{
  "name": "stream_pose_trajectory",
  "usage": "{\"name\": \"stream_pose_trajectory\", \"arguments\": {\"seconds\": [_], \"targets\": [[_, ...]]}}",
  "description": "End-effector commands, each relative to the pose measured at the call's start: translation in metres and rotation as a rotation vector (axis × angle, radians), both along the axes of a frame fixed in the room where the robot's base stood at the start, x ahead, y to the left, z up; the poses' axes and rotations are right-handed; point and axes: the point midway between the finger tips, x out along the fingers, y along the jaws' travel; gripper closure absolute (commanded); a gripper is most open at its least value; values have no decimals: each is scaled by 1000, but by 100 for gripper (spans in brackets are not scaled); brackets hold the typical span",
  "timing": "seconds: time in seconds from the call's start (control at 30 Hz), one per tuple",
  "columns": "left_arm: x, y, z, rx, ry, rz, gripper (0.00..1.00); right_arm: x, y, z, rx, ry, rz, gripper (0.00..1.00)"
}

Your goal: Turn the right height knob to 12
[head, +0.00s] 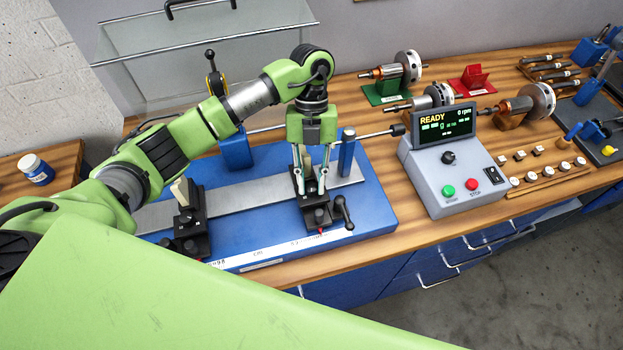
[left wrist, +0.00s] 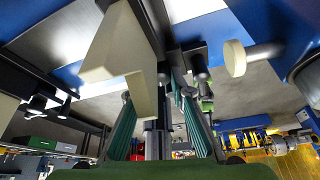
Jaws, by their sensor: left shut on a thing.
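The right support (head: 318,212) is a black pedestal on the steel rail of the blue balancing machine. My left gripper (head: 310,189) reaches straight down onto this support, its two fingers on either side of its upper part. The left gripper is shut on the right height knob, which is mostly hidden between the fingers. In the left wrist view the green-padded fingers (left wrist: 157,122) close in on dark parts, with a cream block (left wrist: 110,48) close by. The knob's scale and setting cannot be read. My right gripper is not in view.
The left support (head: 185,225) stands on the same rail (head: 245,197). A black-knobbed lever (head: 343,212) and a blue post (head: 346,152) are close to my left gripper. The control box (head: 452,180) reads READY. Rotors (head: 520,104) and tools lie on the bench at right.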

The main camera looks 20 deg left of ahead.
Motion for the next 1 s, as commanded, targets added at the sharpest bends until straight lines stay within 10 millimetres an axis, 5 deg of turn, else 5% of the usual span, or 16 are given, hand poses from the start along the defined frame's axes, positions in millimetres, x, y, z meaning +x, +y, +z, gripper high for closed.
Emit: {"name": "stream_pose_trajectory", "arguments": {"seconds": [0.1,0.53,1.0], "targets": [[1,0,1,-1,-2,1,63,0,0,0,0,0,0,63],[4,1,8,0,-3,2,63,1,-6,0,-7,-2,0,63],[37,12,90,2,-6,2,63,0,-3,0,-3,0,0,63]]}}
